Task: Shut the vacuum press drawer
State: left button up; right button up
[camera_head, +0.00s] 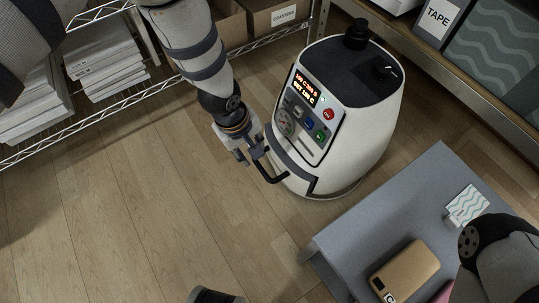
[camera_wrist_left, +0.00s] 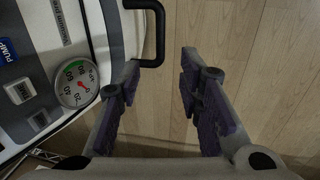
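The vacuum press (camera_head: 325,110) is a white rounded machine with a black top and a lit control panel. Its drawer front (camera_head: 289,163) is a grey band low on the body, with a black bar handle (camera_head: 262,168). The drawer looks close to the body; I cannot tell whether a small gap remains. My left gripper (camera_head: 247,156) is beside the handle at the press's left. In the left wrist view, the left gripper (camera_wrist_left: 160,68) is open with nothing between its purple-padded fingers, and the handle (camera_wrist_left: 159,35) lies just beyond the left fingertip. My right gripper is out of view.
A grey table (camera_head: 345,225) with a tan box (camera_head: 405,270) and a wavy-patterned card (camera_head: 467,205) stands at lower right. Wire shelving (camera_head: 105,115) runs behind at left, with more shelving at right. Wooden floor (camera_head: 130,220) is clear at left.

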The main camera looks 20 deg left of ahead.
aim_at(261, 168)
pick_arm(q)
jog(key=f+b, duration=0.1)
jog(key=f, duration=0.2)
jog(key=w+d+f+b, duration=0.1)
jog(key=f+b, duration=0.1)
jog(key=f, duration=0.2)
jog(key=f+b, duration=0.2)
jog(key=f, duration=0.2)
jog(key=shift+w+d, duration=0.15)
jog(key=shift+d, duration=0.05)
jog(key=shift+w+f+b, duration=0.15)
jog(key=shift+f+b, duration=0.25)
jog(key=shift+b, duration=0.05)
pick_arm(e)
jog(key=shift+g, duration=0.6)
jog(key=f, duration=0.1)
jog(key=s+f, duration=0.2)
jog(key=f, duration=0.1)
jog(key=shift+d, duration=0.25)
pick_arm(q)
jog(key=shift+c, duration=0.6)
grip_shut()
